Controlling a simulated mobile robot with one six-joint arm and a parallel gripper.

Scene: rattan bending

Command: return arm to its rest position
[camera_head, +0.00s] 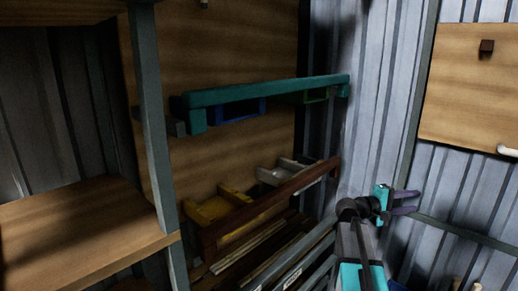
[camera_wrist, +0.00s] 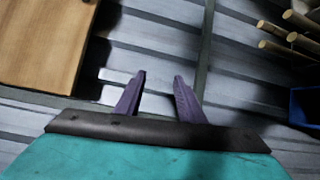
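My gripper (camera_head: 407,201) shows at the right of the head view, raised in front of the corrugated metal wall. In the wrist view my gripper (camera_wrist: 160,90) has its two purple fingers apart, with nothing between them but the wall behind. It is open and empty. My arm, dark and teal, comes up from the bottom edge of the head view. Its lower part is out of view.
A rack with a teal bar (camera_head: 265,92) and a brown rail (camera_head: 270,203) stands left of my arm, with yellow (camera_head: 213,207) and white bins. A wooden shelf (camera_head: 80,228) is at far left. A wooden board (camera_head: 468,95) hangs right. Rattan poles (camera_wrist: 290,38) and a blue bin (camera_wrist: 306,105) show at right in the wrist view.

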